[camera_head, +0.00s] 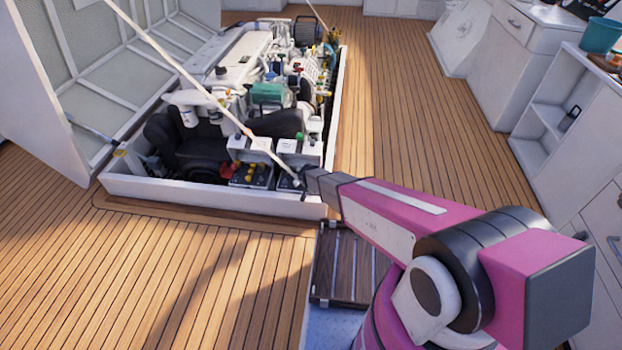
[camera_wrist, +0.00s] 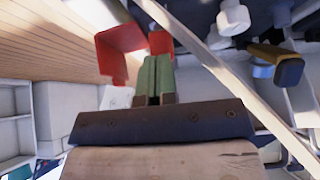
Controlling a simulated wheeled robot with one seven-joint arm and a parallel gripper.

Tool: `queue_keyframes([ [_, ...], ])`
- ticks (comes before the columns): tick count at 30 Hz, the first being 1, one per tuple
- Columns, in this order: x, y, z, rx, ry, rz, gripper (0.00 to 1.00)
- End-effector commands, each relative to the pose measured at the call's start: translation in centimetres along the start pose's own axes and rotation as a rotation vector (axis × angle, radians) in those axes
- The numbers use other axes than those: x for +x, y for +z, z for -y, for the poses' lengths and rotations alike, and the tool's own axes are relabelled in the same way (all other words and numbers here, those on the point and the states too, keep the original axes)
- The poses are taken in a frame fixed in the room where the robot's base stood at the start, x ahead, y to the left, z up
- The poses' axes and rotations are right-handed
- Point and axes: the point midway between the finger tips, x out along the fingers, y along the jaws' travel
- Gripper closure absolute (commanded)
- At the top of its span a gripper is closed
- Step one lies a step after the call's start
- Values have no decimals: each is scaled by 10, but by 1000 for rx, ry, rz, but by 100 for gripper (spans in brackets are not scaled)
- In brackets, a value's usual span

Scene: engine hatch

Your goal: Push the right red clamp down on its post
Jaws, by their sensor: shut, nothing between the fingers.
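A red clamp (camera_wrist: 119,52) shows in the wrist view, as a large bent red piece to the left of the fingertips and a smaller red part just beyond them. My gripper (camera_wrist: 155,62) has its two green fingers pressed side by side, with nothing between them. The fingertips overlap the red clamp's near edge in the picture; I cannot tell whether they touch it. The post is not clearly visible. In the head view my gripper (camera_head: 307,180) is at the near right corner of the open engine hatch. A small red part (camera_head: 227,171) shows further left there.
A pale diagonal rod (camera_head: 185,78) runs from above down to the gripper area, and crosses the wrist view (camera_wrist: 215,70) right of the fingers. The white hatch rim (camera_head: 215,195) and battery boxes (camera_head: 250,174) are close by. Wooden deck (camera_head: 400,110) lies clear to the right.

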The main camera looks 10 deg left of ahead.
Motion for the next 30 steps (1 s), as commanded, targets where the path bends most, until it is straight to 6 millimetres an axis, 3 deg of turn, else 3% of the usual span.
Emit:
queue_keyframes([
  [10, 6, 11, 0, 0, 0, 1, 100],
  [30, 1, 6, -2, 1, 1, 0, 100],
])
